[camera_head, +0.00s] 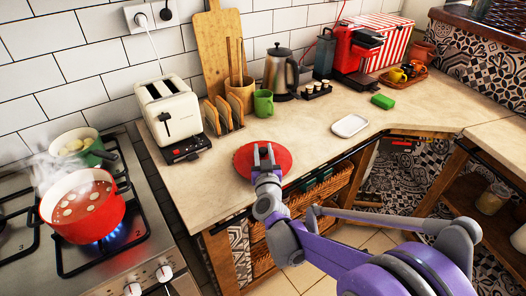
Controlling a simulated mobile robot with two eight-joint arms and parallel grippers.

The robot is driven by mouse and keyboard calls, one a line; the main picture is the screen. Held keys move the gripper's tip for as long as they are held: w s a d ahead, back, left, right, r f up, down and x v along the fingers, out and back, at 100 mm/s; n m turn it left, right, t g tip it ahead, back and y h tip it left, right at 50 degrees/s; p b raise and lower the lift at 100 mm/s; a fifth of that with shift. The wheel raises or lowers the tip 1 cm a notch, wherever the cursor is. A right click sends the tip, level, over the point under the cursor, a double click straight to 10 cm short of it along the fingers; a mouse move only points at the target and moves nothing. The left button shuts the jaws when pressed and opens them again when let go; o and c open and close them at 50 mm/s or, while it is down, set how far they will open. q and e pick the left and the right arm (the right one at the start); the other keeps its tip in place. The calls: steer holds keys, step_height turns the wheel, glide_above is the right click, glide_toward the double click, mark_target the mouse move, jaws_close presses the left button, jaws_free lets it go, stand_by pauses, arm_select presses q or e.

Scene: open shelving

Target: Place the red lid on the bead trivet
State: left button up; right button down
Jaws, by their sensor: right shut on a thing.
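The red lid (243,162) is a round red disc over the pale counter, left of the white dish and in front of the green mug. My right gripper (263,152) is shut on the lid from the near side, its grey fingers over the middle. I cannot tell whether the lid rests on something or hangs just above the counter. I cannot make out a bead trivet; it may be hidden beneath the lid. My left gripper is not in view.
A steaming red pot (82,210) stands on a lit burner at left. A toaster (168,108), toast rack (222,117), green mug (263,102) and kettle (281,72) stand behind. A white dish (350,125) lies to the right. Counter around the lid is mostly clear.

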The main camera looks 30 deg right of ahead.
steer(key=shift+f, duration=0.2)
steer(key=c, duration=0.6)
jaws_free()
steer(key=shift+o, duration=0.2)
steer(key=shift+r, duration=0.1)
